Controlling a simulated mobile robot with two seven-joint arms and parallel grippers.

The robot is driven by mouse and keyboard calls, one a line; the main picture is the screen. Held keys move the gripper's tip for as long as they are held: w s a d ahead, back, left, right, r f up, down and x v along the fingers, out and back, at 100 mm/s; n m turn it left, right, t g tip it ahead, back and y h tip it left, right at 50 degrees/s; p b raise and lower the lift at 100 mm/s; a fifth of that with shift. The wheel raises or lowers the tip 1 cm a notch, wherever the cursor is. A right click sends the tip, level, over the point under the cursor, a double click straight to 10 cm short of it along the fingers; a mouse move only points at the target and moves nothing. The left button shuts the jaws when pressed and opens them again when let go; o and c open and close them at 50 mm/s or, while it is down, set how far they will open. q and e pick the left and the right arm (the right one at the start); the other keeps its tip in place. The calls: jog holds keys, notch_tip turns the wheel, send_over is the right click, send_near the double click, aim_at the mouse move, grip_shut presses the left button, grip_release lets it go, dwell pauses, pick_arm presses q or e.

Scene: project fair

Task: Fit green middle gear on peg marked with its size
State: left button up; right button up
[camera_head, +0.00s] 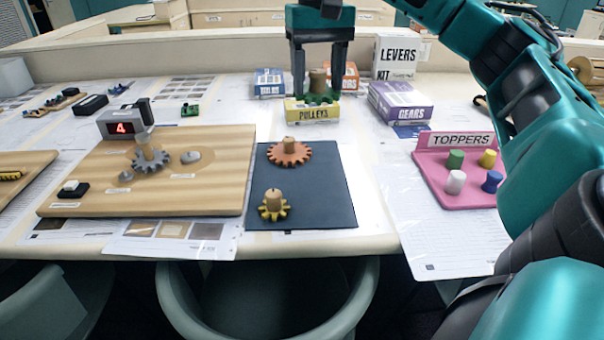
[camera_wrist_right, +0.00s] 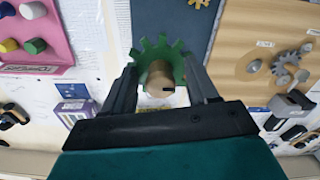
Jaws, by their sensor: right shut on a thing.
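My right gripper (camera_head: 320,85) is shut on the tan hub of the green gear (camera_head: 317,99), holding it in front of the yellow pulleys box. In the right wrist view the green gear (camera_wrist_right: 150,50) shows between the fingers (camera_wrist_right: 161,80). The wooden board (camera_head: 95,195) at left has a grey gear (camera_head: 150,160) between two grey round pegs, one at left (camera_head: 126,175) and one at right (camera_head: 191,157). Their size labels are too small to read. An orange gear (camera_head: 289,153) and a smaller yellow gear (camera_head: 273,206) lie on the dark mat (camera_head: 320,190). My left gripper is out of view.
A display box (camera_head: 121,125) reading 4 stands at the board's back edge. The pulleys box (camera_head: 311,112), gears box (camera_head: 400,102) and levers box (camera_head: 396,58) stand behind the mat. A pink toppers stand (camera_head: 455,185) is at right. The dark mat's right part is clear.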

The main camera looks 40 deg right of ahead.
jog(key=b, duration=0.4)
send_over(315, 185)
notch_tip(315, 185, down, 8)
jog(key=r, duration=0.1)
notch_tip(315, 185, down, 7)
jog(key=shift+r+b, duration=0.15)
jog(key=shift+b, duration=0.65)
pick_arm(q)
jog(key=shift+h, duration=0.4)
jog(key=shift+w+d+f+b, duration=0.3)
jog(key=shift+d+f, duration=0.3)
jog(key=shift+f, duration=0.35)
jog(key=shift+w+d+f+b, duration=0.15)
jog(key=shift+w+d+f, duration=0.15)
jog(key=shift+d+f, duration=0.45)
pick_arm(e)
jog(key=shift+f, duration=2.55)
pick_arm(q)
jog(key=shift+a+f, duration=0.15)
pick_arm(e)
jog(key=shift+f, duration=0.15)
jog(key=o, duration=1)
